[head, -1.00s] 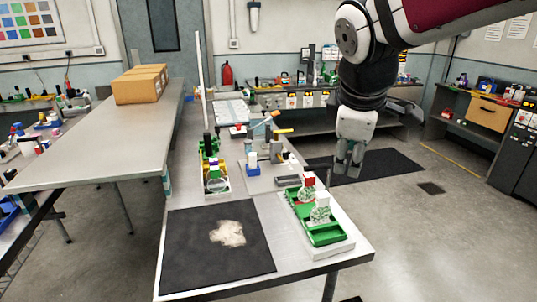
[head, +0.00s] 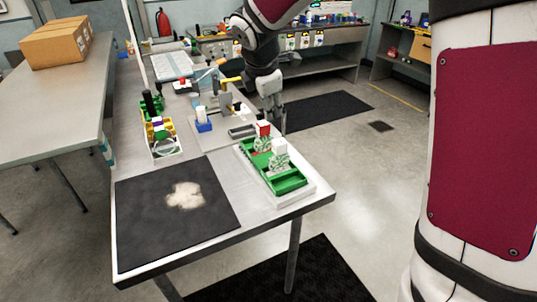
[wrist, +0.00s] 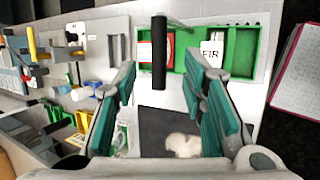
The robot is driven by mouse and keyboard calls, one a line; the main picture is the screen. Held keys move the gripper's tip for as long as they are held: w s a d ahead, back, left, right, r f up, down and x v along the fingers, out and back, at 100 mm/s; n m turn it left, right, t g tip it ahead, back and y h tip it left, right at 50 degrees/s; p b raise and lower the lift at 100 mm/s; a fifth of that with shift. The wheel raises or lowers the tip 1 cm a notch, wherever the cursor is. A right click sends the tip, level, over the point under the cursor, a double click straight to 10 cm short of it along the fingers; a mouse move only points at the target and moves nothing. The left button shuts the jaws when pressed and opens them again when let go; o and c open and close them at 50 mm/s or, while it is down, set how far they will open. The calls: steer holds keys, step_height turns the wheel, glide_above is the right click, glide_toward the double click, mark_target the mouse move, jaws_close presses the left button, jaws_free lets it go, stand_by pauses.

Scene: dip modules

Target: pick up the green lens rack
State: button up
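The green lens rack (head: 291,184) is a long open tray on a white base at the table's right front edge. It holds a red-topped lens piece (head: 263,130) and a white-topped one (head: 279,148), both upright. In the wrist view the rack (wrist: 243,50) lies at upper right, with a white block marked "FIR" (wrist: 211,54) in it. My gripper (head: 272,104) is above the table's right side, by the rack's far end. In the wrist view my gripper (wrist: 160,75) has its fingers spread, with nothing held; the right finger overlaps part of the rack.
A dark upright post (wrist: 159,52) shows between my fingers, near the rack. A black mat (head: 150,230) with a pale patch lies left of the rack. A yellow-and-green holder (head: 158,135) and a blue-based piece (head: 203,122) stand farther back. Open floor lies right of the table.

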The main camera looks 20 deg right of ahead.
steer(key=shift+x, duration=2.9)
steer(key=shift+d+r, duration=0.1)
steer(key=shift+r, duration=0.05)
jaws_close()
steer(key=shift+w, duration=0.1)
